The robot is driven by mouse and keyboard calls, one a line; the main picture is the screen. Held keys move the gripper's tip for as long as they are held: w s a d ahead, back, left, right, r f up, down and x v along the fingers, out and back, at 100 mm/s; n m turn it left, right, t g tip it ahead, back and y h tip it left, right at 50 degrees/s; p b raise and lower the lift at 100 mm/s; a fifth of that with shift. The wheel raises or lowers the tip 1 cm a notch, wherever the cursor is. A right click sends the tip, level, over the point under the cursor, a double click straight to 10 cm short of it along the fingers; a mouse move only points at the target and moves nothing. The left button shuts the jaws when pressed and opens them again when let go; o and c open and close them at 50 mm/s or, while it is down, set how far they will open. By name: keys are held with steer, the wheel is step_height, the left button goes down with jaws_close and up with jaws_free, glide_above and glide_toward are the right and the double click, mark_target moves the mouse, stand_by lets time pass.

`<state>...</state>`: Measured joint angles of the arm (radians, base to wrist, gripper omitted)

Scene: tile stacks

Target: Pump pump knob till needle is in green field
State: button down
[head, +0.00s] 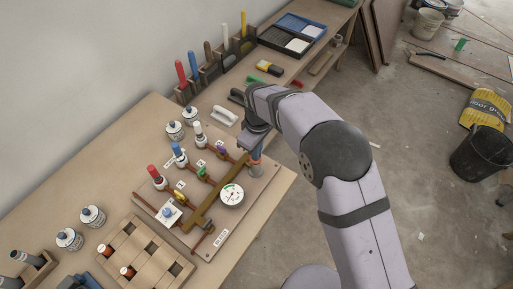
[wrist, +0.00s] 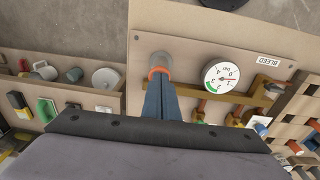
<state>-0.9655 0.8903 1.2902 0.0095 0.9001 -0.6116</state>
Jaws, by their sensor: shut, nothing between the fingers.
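The pump (head: 256,164) stands at the right end of the board, a grey cylinder with an orange ring at its top. In the wrist view the pump (wrist: 160,62) is just beyond my fingertips. My gripper (head: 257,142) is over it with fingers shut; in the wrist view the shut gripper (wrist: 160,88) overlaps the orange ring. I cannot tell whether it touches; the knob is largely hidden. The round white gauge (head: 232,194) is beside the pump. On the gauge in the wrist view (wrist: 221,77), the needle points near the low numbers, away from the green field.
The board (head: 240,228) carries brass pipes, coloured valves and a BLEED label. White cans (head: 175,130) stand to its left. A slotted wooden rack (head: 140,248) is at the front. Tools stand in holders (head: 207,72) behind. The floor to the right holds a black bucket (head: 478,153).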

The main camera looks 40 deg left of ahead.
steer(key=shift+r+p, duration=0.35)
steer(key=shift+p, duration=0.1)
step_height(320, 180, up, 13)
steer(key=b, duration=0.1)
steer(key=shift+s+d+r+b, duration=0.15)
steer(key=shift+s+d+b, duration=0.05)
steer(key=shift+d+b, duration=0.15)
